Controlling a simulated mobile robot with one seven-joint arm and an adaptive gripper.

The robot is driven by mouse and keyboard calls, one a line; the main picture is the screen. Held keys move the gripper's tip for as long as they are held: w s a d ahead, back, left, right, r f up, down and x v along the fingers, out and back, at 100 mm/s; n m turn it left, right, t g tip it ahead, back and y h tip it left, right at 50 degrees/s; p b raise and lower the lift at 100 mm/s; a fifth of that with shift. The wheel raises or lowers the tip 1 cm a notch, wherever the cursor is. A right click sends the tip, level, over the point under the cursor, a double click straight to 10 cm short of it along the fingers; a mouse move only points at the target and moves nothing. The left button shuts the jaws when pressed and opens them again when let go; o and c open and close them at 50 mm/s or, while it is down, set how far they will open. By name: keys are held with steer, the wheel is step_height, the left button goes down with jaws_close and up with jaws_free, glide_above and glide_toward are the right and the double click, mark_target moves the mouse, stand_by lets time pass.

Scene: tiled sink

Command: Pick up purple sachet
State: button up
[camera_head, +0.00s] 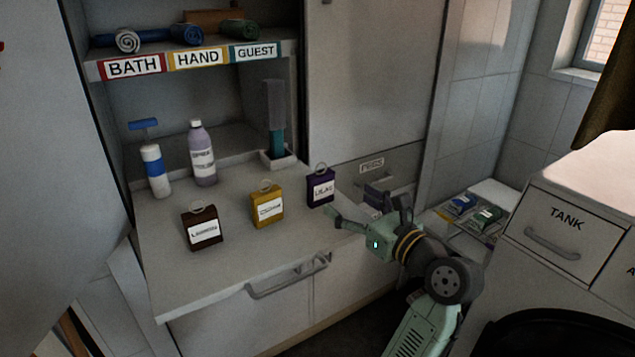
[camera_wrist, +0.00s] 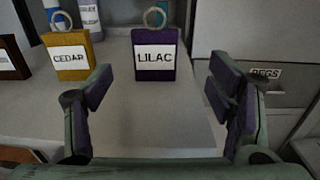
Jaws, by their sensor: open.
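The purple sachet (camera_head: 320,187) stands upright near the right edge of the counter in the head view. It has a white label reading LILAC and a ring on top. In the wrist view the purple sachet (camera_wrist: 155,75) is upright beyond the fingertips, roughly centred between them. My gripper (camera_head: 355,205) is just right of and in front of it in the head view. In the wrist view my gripper (camera_wrist: 158,92) shows its two fingers wide apart with nothing between the pads.
A yellow CEDAR sachet (camera_head: 267,206) and a brown sachet (camera_head: 202,228) stand to the left on the counter (camera_head: 235,265). Behind are a purple bottle (camera_head: 202,155), a blue-and-white bottle (camera_head: 155,170) and a brush in a holder (camera_head: 278,158). The counter's front is clear.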

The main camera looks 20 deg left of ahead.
mark_target(324, 184)
steer(key=x, duration=0.4)
steer(key=shift+w+a+p, duration=0.15)
steer(key=shift+a+p, duration=0.15)
steer(key=shift+a, duration=0.1)
steer(key=x, duration=0.2)
steer(key=p+x, duration=0.1)
steer(key=x, duration=0.2)
steer(key=shift+a+r, duration=0.25)
steer(key=c, duration=1.2)
